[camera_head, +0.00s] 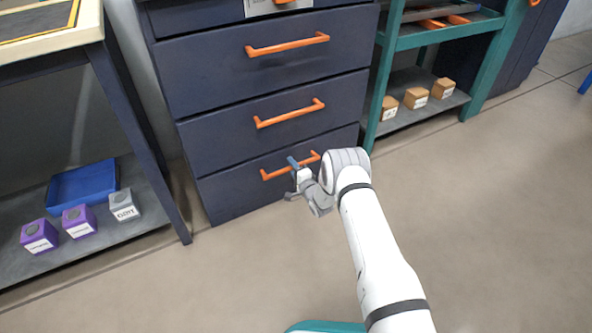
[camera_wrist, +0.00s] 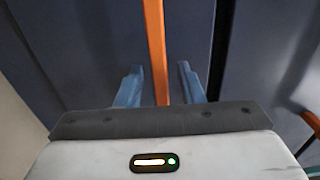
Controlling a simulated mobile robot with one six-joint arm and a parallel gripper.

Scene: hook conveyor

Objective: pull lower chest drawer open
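The dark blue chest (camera_head: 265,100) stands in the middle of the head view with its drawers closed. The lower drawer (camera_head: 235,200) has an orange bar handle (camera_head: 275,174), partly hidden behind my gripper (camera_head: 295,177). In the wrist view the orange handle (camera_wrist: 156,50) runs between the two blue fingers of my gripper (camera_wrist: 158,85). The fingers are apart, with a gap on each side of the handle, so my gripper is open and around or just in front of it. I cannot tell the depth.
A workbench at left has a lower shelf (camera_head: 90,250) with a blue tray (camera_head: 82,187), purple boxes (camera_head: 78,221) and a grey box (camera_head: 123,205). A teal rack (camera_head: 378,95) at right holds several orange-brown boxes (camera_head: 416,97). The floor (camera_head: 480,210) before the chest is clear.

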